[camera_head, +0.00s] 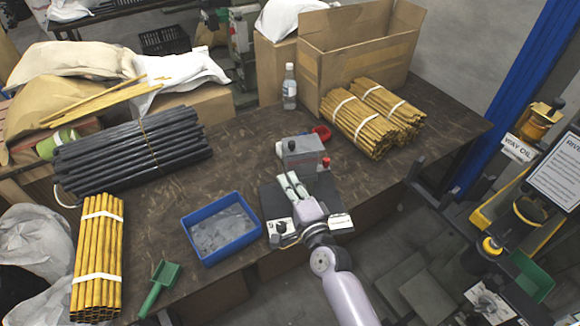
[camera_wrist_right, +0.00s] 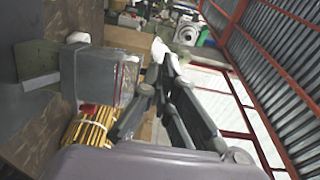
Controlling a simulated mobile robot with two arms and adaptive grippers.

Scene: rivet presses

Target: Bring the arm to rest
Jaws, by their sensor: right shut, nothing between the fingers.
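My right arm reaches in from the bottom of the head view. Its gripper (camera_head: 289,181) is shut and empty, over the dark base plate of a small press. The press's grey housing (camera_head: 303,155) stands just beyond the fingertips, with a red knob (camera_head: 326,163) at its right. In the right wrist view the fingers (camera_wrist_right: 163,52) point away from the camera, and the grey housing (camera_wrist_right: 88,75) is left of them. I cannot tell whether the fingers touch the press. My left gripper is not in view.
A blue bin (camera_head: 222,228) with grey pieces sits left of the press. A green scoop (camera_head: 159,288) lies near the table's front edge. Yellow rod bundles (camera_head: 99,258), black rods (camera_head: 130,150), a bottle (camera_head: 289,87) and a cardboard box (camera_head: 362,55) surround it.

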